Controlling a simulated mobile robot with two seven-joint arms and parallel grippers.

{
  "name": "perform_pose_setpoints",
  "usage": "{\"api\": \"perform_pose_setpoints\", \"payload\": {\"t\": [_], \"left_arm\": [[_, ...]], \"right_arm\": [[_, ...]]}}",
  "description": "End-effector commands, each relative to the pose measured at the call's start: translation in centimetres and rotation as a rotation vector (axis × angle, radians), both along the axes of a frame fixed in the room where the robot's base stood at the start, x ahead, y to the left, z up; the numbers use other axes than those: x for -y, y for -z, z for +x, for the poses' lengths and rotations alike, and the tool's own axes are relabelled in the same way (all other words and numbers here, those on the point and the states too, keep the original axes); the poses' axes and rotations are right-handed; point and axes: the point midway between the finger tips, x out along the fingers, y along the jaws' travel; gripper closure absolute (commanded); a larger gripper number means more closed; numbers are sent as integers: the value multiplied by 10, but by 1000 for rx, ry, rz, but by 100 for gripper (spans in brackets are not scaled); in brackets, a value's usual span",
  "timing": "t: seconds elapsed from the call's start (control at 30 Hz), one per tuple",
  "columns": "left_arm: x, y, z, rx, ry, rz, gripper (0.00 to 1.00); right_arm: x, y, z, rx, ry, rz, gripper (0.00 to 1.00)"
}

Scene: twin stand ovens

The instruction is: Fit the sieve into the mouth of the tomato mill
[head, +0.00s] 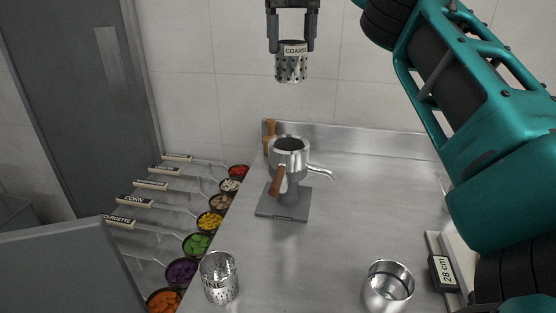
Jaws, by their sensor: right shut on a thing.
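The tomato mill (289,160) stands upright on a grey base plate on the steel counter, with its round mouth open at the top, a wooden-handled crank and a spout to the right. My right gripper (291,45) is shut on a perforated metal sieve (291,66) labelled COARSE. It holds the sieve upright, high above the mill and apart from it. A second perforated sieve (220,278), with a label ending in NE, stands on the counter at the front left. My left gripper does not show.
A metal cup (388,287) stands at the front right, near a scale display reading 28 cm (443,270). Bowls of chopped vegetables (198,243) with labelled handles line the left edge. The counter (370,200) right of the mill is clear.

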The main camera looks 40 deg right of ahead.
Motion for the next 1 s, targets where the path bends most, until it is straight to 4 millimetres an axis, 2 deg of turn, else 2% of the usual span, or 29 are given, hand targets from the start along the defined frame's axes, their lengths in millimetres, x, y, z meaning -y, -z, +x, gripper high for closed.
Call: {"api": "perform_pose_setpoints", "payload": {"t": [0.17,0.4,0.77,1.0], "left_arm": [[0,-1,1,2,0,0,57],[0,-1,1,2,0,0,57],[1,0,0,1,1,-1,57],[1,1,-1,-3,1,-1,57]], "right_arm": [[1,1,0,-5,25,2,80],[2,29,-1,-2,25,3,80],[2,90,-1,-5,26,2,80],[2,137,-2,-6,27,-1,80]]}}
